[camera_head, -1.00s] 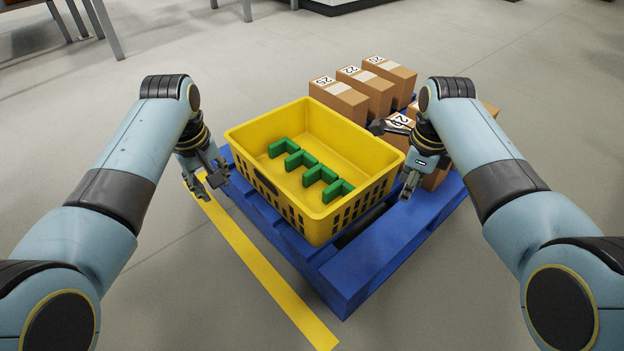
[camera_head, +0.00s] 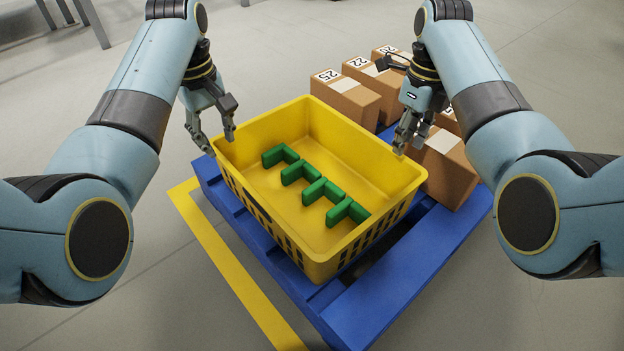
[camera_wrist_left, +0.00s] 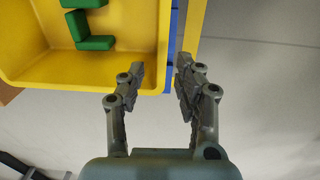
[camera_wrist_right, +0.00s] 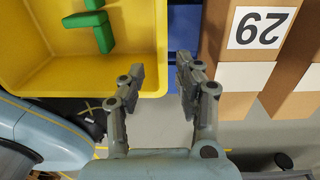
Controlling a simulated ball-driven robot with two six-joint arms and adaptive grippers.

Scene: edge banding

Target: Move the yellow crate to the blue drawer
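The yellow crate (camera_head: 320,268) rests on a blue pallet (camera_head: 360,318) and holds several green L-shaped parts (camera_head: 325,190). My left gripper (camera_head: 217,140) is open at the crate's far-left rim. In the left wrist view, the crate wall (camera_wrist_left: 152,40) lies between the lines of its spread fingers. My right gripper (camera_head: 408,146) is open at the crate's right rim, between crate and boxes. In the right wrist view, the crate wall (camera_wrist_right: 160,50) is also between the finger lines. I cannot tell whether either gripper touches the crate. No blue drawer is visible.
Several numbered cardboard boxes (camera_head: 345,97) stand on the pallet behind and right of the crate; one (camera_head: 445,170) is close to my right gripper. A yellow floor line (camera_head: 225,265) runs along the pallet's left side. Open grey floor lies around.

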